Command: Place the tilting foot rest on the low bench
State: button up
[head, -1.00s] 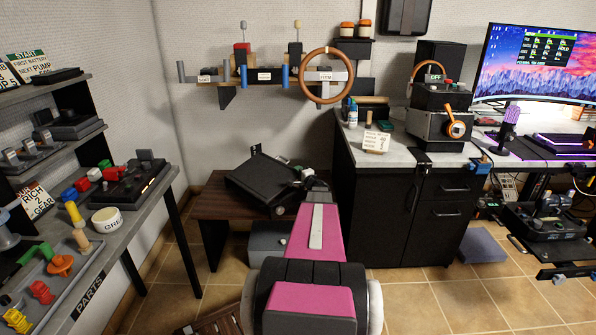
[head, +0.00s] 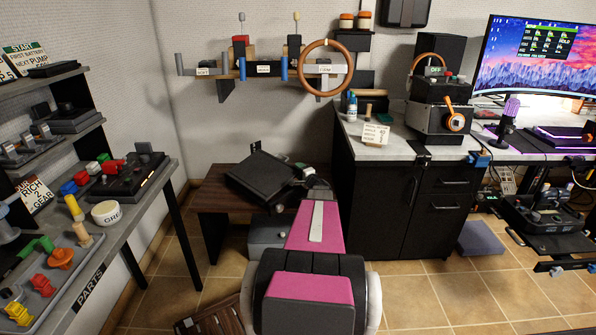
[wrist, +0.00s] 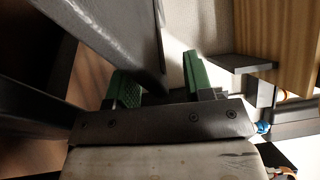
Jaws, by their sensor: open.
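The tilting foot rest (head: 262,180), a black flat plate on a frame, lies slanted on the low bench (head: 225,207), a dark brown wooden bench against the back wall. In the wrist view the large dark grey panel (wrist: 105,40) seems to be the foot rest, very close, its end near the green finger pads. My gripper (wrist: 160,84) is open, with one pad on each side of that end. I cannot tell whether either pad touches it. In the head view my arm hides the fingers, which are at the foot rest's right edge.
A black cabinet with a grey top (head: 390,150) stands right of the bench. A parts table (head: 120,215) is at the left. A grey box (head: 268,232) sits under the bench, and a slatted wooden piece (head: 212,318) lies at the lower left.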

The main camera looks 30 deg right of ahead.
jog(key=s, duration=1)
jog(key=shift+s+f, duration=0.25)
jog(key=shift+s, duration=0.05)
